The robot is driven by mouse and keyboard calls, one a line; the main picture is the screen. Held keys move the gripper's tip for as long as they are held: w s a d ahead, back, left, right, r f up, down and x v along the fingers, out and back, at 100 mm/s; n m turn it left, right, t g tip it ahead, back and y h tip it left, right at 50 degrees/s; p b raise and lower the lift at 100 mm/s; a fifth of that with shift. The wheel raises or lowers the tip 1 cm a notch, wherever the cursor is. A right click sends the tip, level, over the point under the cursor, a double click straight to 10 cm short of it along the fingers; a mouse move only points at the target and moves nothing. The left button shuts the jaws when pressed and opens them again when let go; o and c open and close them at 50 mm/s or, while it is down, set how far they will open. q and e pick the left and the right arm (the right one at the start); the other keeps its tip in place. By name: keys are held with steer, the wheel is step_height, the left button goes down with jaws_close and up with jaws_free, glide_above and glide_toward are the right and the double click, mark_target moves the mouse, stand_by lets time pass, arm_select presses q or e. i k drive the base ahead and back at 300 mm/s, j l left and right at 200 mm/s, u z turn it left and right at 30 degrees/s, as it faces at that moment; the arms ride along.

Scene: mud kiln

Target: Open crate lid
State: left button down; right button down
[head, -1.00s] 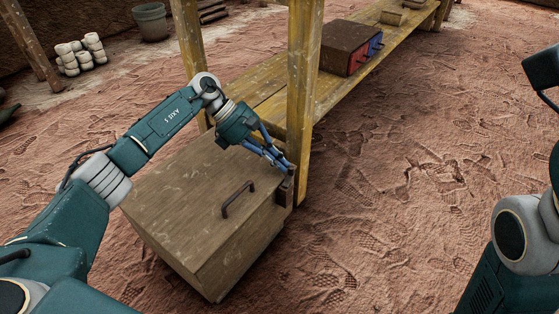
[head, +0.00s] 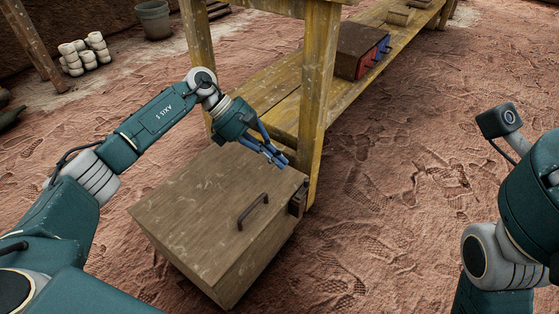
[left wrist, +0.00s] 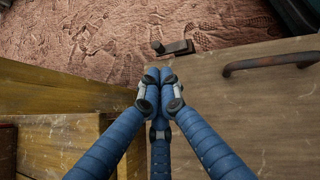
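The wooden crate (head: 240,274) stands on the ground with its lid (head: 200,205) lying closed. A dark bar handle (head: 253,211) sits on the lid and also shows in the left wrist view (left wrist: 270,64). A dark metal latch (head: 298,198) is at the crate's right side; it shows beyond my fingertips in the left wrist view (left wrist: 176,48). My left gripper (head: 282,160) is above the lid's far right corner, apart from the latch. Its blue fingers meet at the tips in the left wrist view (left wrist: 160,76), with nothing visible between them. My right gripper is out of view.
A yellow wooden bench (head: 275,86) stands right behind the crate, its post (head: 318,90) close to my left gripper. A brown box with a red and blue front (head: 362,50) sits on its shelf. Bare ground to the right is free.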

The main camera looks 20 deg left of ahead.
mark_target(208, 212)
steer(key=j, duration=1.6)
